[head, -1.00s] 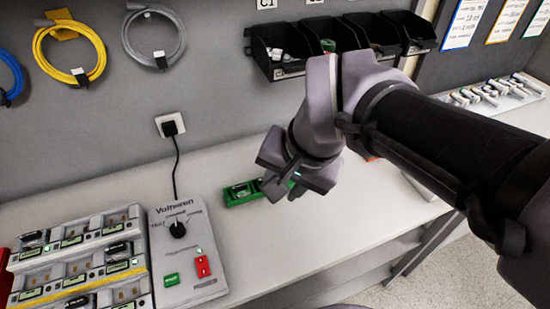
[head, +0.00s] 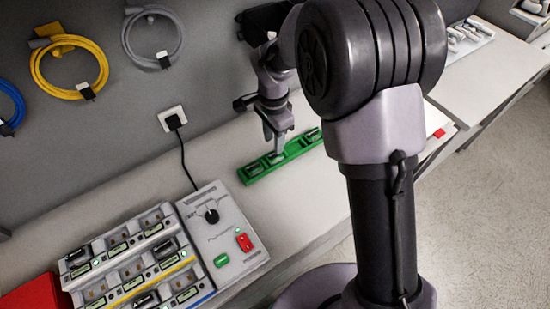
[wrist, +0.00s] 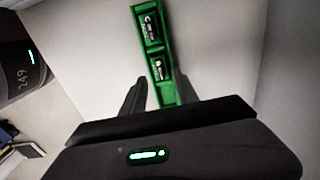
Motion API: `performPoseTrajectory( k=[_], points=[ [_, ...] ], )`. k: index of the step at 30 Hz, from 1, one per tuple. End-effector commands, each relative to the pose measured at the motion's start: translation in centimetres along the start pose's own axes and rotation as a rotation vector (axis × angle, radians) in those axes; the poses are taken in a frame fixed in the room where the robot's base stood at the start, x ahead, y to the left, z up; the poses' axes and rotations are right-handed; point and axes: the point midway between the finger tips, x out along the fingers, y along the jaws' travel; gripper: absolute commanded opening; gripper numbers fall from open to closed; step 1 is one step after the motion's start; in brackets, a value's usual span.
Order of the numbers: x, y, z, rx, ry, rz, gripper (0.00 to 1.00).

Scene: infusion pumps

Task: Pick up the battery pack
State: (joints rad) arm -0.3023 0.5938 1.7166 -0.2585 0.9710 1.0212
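Small dark battery packs with pale labels lie in a long green tray (head: 248,178) on the bench. In the head view one pack (head: 254,167) is at the tray's left end, another (head: 276,158) is beside my gripper's tip, and a third (head: 312,134) is at the right end. My gripper (head: 276,148) points down over the tray's middle. The wrist view shows its two fingers (wrist: 160,84) apart, with the tray (wrist: 167,92) between and beyond them. Two packs show there, a far one (wrist: 151,27) and a nearer one (wrist: 159,68) just past the fingertips. Contact cannot be told.
A charging station (head: 130,262) with several docked packs stands at the lower left, next to a grey control box (head: 222,235) with a dial and a cable to the wall socket (head: 172,119). A red object (head: 35,293) is at far left. Bare bench lies in front of the tray.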

Motion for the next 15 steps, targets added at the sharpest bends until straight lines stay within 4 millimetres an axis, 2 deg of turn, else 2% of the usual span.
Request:
performPoseTrajectory(
  k=[4, 9, 15],
  points=[
    [1.9, 0.1, -0.1, 0.000, 0.000, 0.001, 0.36],
    [5.2, 0.1, -0.3, 0.001, -0.001, 0.001, 0.36],
    [5.2, 0.0, -0.3, 0.001, 0.000, -0.001, 0.36]
  ],
)
